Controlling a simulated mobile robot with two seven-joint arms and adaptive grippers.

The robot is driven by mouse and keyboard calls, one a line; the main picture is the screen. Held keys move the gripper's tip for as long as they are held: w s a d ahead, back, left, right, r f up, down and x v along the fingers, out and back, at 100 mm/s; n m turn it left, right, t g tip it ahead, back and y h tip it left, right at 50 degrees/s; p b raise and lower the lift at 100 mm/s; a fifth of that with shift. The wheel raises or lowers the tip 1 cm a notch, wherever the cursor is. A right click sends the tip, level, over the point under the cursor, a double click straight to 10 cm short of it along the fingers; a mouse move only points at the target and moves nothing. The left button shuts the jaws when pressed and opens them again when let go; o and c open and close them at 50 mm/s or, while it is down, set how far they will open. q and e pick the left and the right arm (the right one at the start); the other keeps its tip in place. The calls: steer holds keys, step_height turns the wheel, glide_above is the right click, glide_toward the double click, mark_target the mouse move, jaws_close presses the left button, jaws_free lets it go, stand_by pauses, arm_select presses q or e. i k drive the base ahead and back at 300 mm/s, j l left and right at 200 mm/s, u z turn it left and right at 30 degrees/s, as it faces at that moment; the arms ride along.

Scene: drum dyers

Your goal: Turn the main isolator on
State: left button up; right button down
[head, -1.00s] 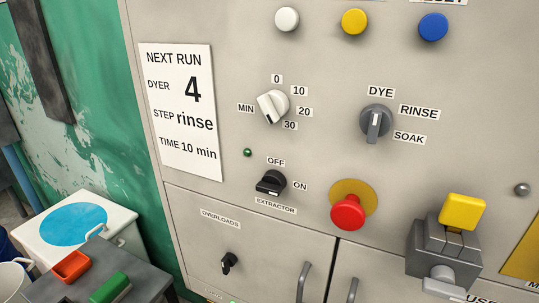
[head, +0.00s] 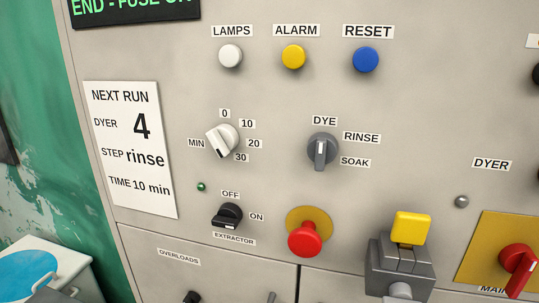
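The main isolator is a red rotary handle (head: 518,268) on a yellow plate (head: 487,238) at the lower right edge of the head view. The right part of the plate is cut off by the picture edge. A label below it reads "MAI..." and is partly covered by the handle. No on or off marking is legible. Neither of my grippers shows in the view.
A grey block with a yellow top (head: 411,228) juts out left of the isolator. A red mushroom button (head: 305,238) is further left. The dye selector (head: 322,150), minute knob (head: 222,141), extractor switch (head: 227,216) and coloured buttons fill the panel.

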mark_target(519, 261)
steer(key=z, duration=1.55)
